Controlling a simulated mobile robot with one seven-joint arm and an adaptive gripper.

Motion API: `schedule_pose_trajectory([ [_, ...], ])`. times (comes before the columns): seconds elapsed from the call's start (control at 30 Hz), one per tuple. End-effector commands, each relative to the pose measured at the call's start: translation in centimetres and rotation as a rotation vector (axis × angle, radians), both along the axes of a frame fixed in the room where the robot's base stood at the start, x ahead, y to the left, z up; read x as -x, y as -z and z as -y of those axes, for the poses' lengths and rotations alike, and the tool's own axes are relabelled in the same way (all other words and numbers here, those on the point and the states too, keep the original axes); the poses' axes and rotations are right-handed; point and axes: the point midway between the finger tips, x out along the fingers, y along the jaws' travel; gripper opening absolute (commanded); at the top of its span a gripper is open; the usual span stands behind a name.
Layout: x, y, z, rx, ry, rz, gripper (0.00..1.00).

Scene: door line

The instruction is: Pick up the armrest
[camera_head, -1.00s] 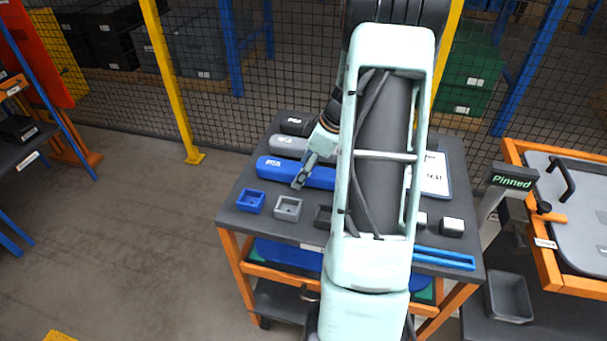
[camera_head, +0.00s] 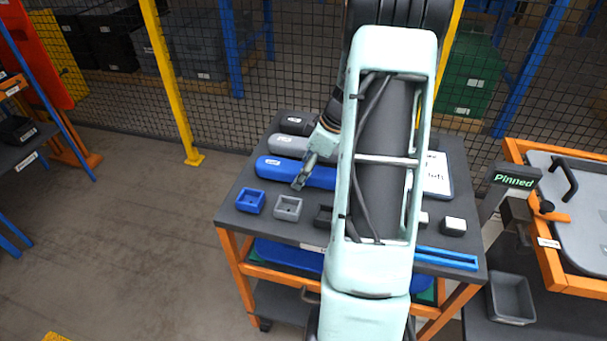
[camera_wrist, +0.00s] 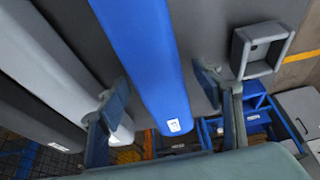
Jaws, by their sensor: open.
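Three long armrests lie side by side on the dark top of the cart: a blue armrest (camera_head: 272,169), a grey armrest (camera_head: 287,146) behind it and a black armrest (camera_head: 294,121) at the back. My gripper (camera_head: 299,185) is over the blue armrest's middle. In the wrist view my gripper (camera_wrist: 165,103) is open, with one finger on each side of the blue armrest (camera_wrist: 148,55). The grey armrest (camera_wrist: 50,55) lies beyond the left finger. I cannot tell whether either finger touches the blue one. My arm hides the armrests' right ends in the head view.
A white block (camera_head: 453,226) and a blue rail (camera_head: 446,259) are at the right. A mesh fence stands behind. The left floor is clear.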

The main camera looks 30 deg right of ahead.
Motion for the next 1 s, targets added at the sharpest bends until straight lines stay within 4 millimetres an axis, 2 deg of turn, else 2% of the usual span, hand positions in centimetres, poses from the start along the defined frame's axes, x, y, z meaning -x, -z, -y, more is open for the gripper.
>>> schedule_pose_trajectory([
  [0.1, -0.01, -0.02, 0.01, 0.000, 0.000, 0.000, 0.60],
  [0.6, 0.00, 0.00, 0.00, 0.000, 0.000, 0.000, 0.05],
  [1.0, -0.03, -0.34, 0.01, 0.001, 0.000, 0.001, 0.05],
])
